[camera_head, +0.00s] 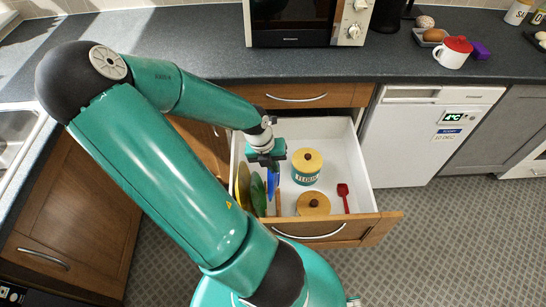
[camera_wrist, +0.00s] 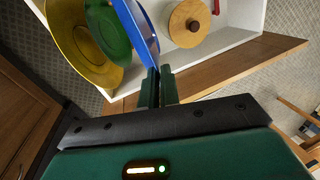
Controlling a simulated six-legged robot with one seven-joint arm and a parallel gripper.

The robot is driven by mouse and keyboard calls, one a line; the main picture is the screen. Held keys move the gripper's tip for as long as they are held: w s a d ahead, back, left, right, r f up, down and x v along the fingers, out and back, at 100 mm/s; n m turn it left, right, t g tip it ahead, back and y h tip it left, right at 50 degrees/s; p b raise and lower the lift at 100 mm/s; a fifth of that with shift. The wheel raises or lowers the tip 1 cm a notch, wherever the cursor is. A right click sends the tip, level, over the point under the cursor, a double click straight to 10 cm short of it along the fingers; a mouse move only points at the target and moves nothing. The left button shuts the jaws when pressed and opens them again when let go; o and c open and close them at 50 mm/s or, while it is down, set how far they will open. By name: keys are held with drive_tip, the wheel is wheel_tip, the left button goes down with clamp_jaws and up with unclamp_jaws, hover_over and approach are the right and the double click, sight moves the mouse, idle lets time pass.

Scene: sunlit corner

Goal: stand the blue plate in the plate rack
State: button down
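The blue plate (camera_head: 270,184) is on edge inside the open drawer, to the right of the green plate (camera_head: 258,192) and the yellow plate (camera_head: 243,186). In the wrist view the blue plate (camera_wrist: 138,28) runs edge-on down to my fingertips. My gripper (camera_head: 268,163) is above the plate's upper rim; its fingers (camera_wrist: 158,76) are close together and look shut on that rim. A brown wooden strip (camera_head: 278,203), perhaps part of the plate rack, shows just right of the blue plate. The plate's lower edge is hidden, so I cannot tell what it rests on.
The white drawer (camera_head: 358,196) also holds a flour canister (camera_head: 306,168), a round wooden lid (camera_head: 313,204) and a red scoop (camera_head: 344,197). The counter (camera_head: 190,45) with a microwave (camera_head: 300,22) is behind. A white fridge (camera_head: 425,130) stands at right.

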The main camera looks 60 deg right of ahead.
drive_tip(key=shift+w+a+f+x, duration=0.2)
drive_tip(key=shift+w+x, duration=0.3)
drive_tip(key=shift+x, duration=1.85)
drive_tip(key=shift+w+a+f+x, duration=0.15)
drive_tip(key=shift+w+x, duration=0.4)
drive_tip(key=shift+x, duration=1.75)
drive_tip(key=shift+w+a+f+x, duration=0.1)
drive_tip(key=shift+w+a+x, duration=0.3)
drive_tip(key=shift+x, duration=1.95)
drive_tip(key=shift+w+d, duration=0.15)
drive_tip(key=shift+d, duration=0.05)
drive_tip(key=c, duration=1.6)
unclamp_jaws()
drive_tip(key=shift+o, duration=0.2)
drive_tip(key=v, duration=1.4)
drive_tip(key=shift+f, duration=0.1)
